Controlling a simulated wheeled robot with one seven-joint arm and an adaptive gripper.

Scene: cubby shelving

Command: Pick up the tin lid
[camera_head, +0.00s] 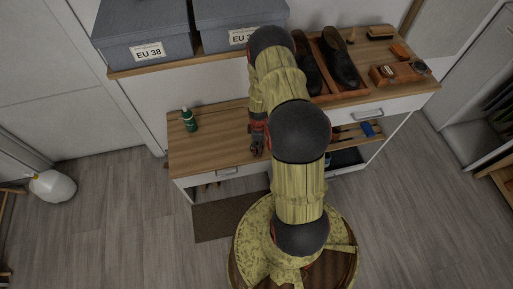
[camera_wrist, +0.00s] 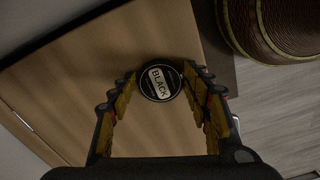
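The tin lid (camera_wrist: 160,82) is a dark disc with a pale label reading BLACK. In the wrist view it lies on the wooden top (camera_wrist: 85,95), between the tips of my gripper (camera_wrist: 160,76). My gripper's fingers stand apart on either side of the lid, with the right finger very close to its edge. I cannot tell whether either finger touches it. In the head view my gripper (camera_head: 257,149) points down over the front of the cabinet's wooden top (camera_head: 220,140). The lid cannot be made out there.
A green bottle (camera_head: 189,120) stands left on the cabinet top. Grey boxes (camera_head: 145,35) sit on a shelf behind. Dark shoes (camera_head: 340,62) in a tray, brushes (camera_head: 383,75) and a small round tin (camera_head: 420,67) are at right. The top between bottle and gripper is clear.

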